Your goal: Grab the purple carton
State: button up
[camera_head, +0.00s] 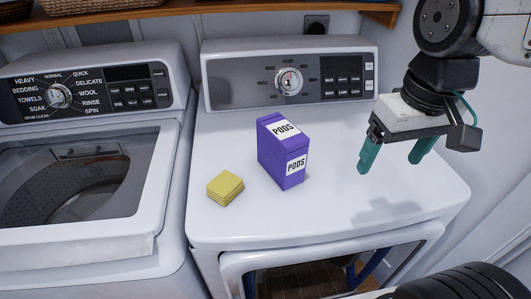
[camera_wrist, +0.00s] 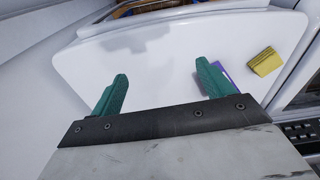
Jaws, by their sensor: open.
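The purple carton (camera_head: 283,153), labelled PODS in white patches, stands upright on the white dryer top (camera_head: 345,200), near its middle. My gripper (camera_head: 395,160) is to the right of the carton, above the dryer top, with its two teal fingers apart and nothing between them. In the wrist view my gripper (camera_wrist: 160,88) also shows open and empty over the white surface. There only a small edge of the purple carton (camera_wrist: 222,69) shows beside the right finger, which hides part of it.
A yellow stack of sponges or cloths (camera_head: 225,188) lies left of the carton and also shows in the wrist view (camera_wrist: 265,61). The dryer's control panel (camera_head: 290,78) rises behind. The washer (camera_head: 80,190) stands at left. A wooden shelf (camera_head: 200,10) runs above.

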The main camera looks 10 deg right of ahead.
aim_at(283, 127)
jog(key=w+a+n, duration=0.1)
jog(key=w+a, duration=0.3)
jog(key=w, duration=0.1)
jog(key=w+a+f+n, duration=0.1)
jog(key=w+a, duration=0.4)
jog(key=w, duration=0.1)
jog(key=w+a+f+n+g, duration=0.1)
jog(key=w+a, duration=0.3)
jog(key=w, duration=0.2)
jog(key=shift+a+n, duration=0.3)
jog(key=shift+w+a+f, duration=0.2)
jog(key=shift+w, duration=0.05)
jog(key=f, duration=0.7)
jog(key=shift+s+a+f, duration=0.15)
jog(key=shift+s+f, duration=0.05)
jog(key=shift+f, duration=0.15)
jog(key=c, duration=1.3)
jog(key=shift+r, duration=0.1)
